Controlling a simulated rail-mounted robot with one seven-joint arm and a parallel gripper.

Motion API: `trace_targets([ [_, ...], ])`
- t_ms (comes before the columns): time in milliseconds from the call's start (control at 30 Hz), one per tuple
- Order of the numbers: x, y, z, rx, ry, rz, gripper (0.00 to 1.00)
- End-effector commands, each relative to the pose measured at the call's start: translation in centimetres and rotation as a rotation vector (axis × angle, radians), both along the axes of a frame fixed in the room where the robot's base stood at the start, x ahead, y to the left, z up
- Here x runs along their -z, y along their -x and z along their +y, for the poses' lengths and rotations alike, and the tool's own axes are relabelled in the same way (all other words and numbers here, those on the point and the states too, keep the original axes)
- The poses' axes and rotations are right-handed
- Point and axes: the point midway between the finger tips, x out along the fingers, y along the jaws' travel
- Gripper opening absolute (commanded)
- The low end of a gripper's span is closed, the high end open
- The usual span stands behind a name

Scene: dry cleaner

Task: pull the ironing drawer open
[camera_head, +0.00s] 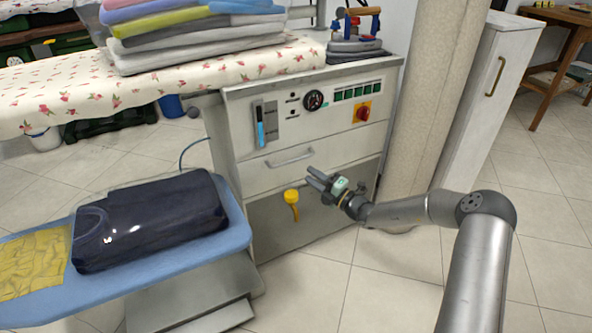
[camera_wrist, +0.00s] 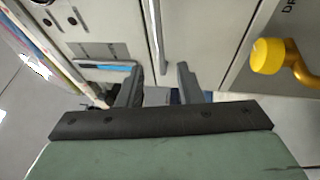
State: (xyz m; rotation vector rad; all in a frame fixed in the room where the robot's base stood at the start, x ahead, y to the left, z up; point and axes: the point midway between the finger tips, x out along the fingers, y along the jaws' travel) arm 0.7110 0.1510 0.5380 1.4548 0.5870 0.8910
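The ironing drawer (camera_head: 305,168) is a pale grey front in the ironing unit, under the control panel, and looks flush with the cabinet. Its silver bar handle (camera_head: 290,158) runs across the front. My gripper (camera_head: 314,179) is in front of the unit, to the right of and slightly below the handle in the head view. In the wrist view the two dark fingers (camera_wrist: 158,82) are apart with nothing between them. The handle (camera_wrist: 157,38) lies beyond the fingertips, lined up with the gap between them, and appears not to be touched.
A yellow valve (camera_head: 291,197) sticks out below the drawer, close to my gripper. The control panel (camera_head: 310,105) is above. A blue ironing board (camera_head: 235,230) with a dark packed garment (camera_head: 150,220) stands left. A round column (camera_head: 430,100) stands right.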

Motion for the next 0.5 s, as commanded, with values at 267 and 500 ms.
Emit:
trace_targets([
  [267,-0.7,-3.0,4.4,-0.001,0.001,-0.003,0.32],
  [500,-1.2,-4.1,5.9,-0.001,0.001,-0.001,0.32],
])
